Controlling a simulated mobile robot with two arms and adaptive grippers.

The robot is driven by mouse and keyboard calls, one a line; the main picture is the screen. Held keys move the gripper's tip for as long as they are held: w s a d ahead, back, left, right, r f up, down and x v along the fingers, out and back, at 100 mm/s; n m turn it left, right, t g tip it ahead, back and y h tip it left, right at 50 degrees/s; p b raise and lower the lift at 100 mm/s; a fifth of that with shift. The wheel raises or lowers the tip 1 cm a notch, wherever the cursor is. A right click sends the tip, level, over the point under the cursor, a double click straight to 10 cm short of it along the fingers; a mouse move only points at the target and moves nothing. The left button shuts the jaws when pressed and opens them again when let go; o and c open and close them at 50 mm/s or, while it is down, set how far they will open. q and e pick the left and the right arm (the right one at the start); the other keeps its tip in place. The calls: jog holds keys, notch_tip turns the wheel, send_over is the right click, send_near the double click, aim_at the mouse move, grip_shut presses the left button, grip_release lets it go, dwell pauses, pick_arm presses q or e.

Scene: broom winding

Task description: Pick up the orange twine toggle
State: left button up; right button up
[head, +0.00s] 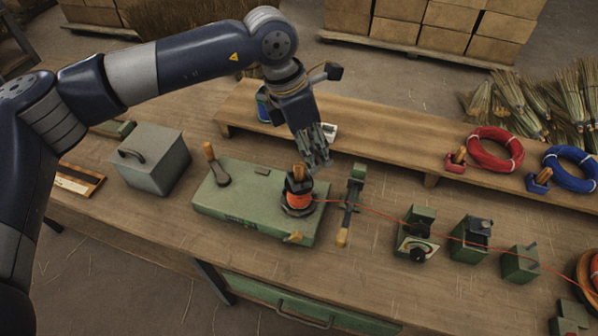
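My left gripper (317,160) hangs over the bench from the upper left, its fingers pointing down. Its fingertips are just above and right of a wooden peg (298,171) on top of a dark spindle. Orange twine (298,197) is wrapped around this spindle, which stands on a green machine base (240,208). The peg resembles those beside the red and blue coils; I cannot tell for sure that it is the orange toggle. The finger gap is unclear, and I see nothing held. My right gripper is not in view.
The orange line runs right past a lever with a wooden handle (343,237) and several green blocks to an orange coil (590,270). A grey lidded box (151,160) stands left. A raised shelf (390,137) behind holds red (495,140) and blue coils.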

pick_arm(q)
jog(key=w+a+y, duration=0.2)
jog(key=a, duration=0.2)
jog(key=p, duration=0.2)
send_over(299, 165)
jog(key=shift+t, duration=0.4)
jog(key=f, duration=0.2)
jog(key=s+f, duration=0.1)
jog(key=f, duration=0.1)
jog(key=shift+a, duration=0.3)
jog(key=shift+w+f, duration=0.1)
jog(key=shift+f, duration=0.15)
jog(key=f+p, duration=0.2)
jog(key=f, duration=0.1)
jog(key=f+p, duration=0.1)
jog(key=shift+w+d+f, duration=0.15)
jog(key=shift+w+d, duration=0.1)
jog(key=shift+w, duration=0.15)
jog(key=shift+w+f, duration=0.1)
jog(key=shift+f, duration=0.4)
grip_shut()
